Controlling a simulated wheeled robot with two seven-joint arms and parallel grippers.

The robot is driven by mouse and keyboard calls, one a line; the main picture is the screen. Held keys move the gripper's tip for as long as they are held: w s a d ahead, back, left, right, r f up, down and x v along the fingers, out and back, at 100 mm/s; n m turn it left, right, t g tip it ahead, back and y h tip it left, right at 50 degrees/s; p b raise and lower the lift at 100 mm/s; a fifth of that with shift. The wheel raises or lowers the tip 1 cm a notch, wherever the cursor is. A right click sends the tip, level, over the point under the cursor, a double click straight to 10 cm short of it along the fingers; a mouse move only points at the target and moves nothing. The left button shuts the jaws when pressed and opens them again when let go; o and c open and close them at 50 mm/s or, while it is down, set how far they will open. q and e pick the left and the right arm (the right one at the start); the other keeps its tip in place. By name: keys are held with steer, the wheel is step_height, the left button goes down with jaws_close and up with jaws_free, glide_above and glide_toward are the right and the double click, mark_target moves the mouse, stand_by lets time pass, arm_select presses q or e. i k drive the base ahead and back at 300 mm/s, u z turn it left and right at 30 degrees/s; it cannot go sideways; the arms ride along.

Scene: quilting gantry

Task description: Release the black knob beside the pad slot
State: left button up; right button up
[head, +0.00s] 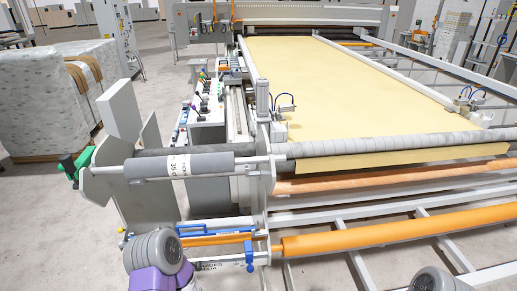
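I cannot single out the black knob or the pad slot for certain. A dark, rounded part (84,158) sits beside a green fitting (69,168) at the left end of the near roller stand. Several small dark knobs or levers (205,88) stand on the control panel along the gantry's left side, too small to tell apart. A grey and purple part of my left arm shows at the bottom left, and a grey part of my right arm at the bottom right. Neither gripper's fingers show.
The gantry's yellow sheet (335,85) fills the middle. A grey roller (180,164), orange rollers (395,233) and a blue clamp (249,254) are near me. Wrapped stacks (40,105) stand at left. Bare floor (45,225) lies at lower left.

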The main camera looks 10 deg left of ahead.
mark_target(66, 159)
steer(key=k, duration=0.5)
steer(key=u, duration=1.45)
steer(key=i, duration=0.4)
steer(key=u, duration=0.15)
steer(key=k, duration=0.65)
steer(key=u, duration=0.45)
steer(key=i, duration=1.1)
steer(key=z, duration=0.35)
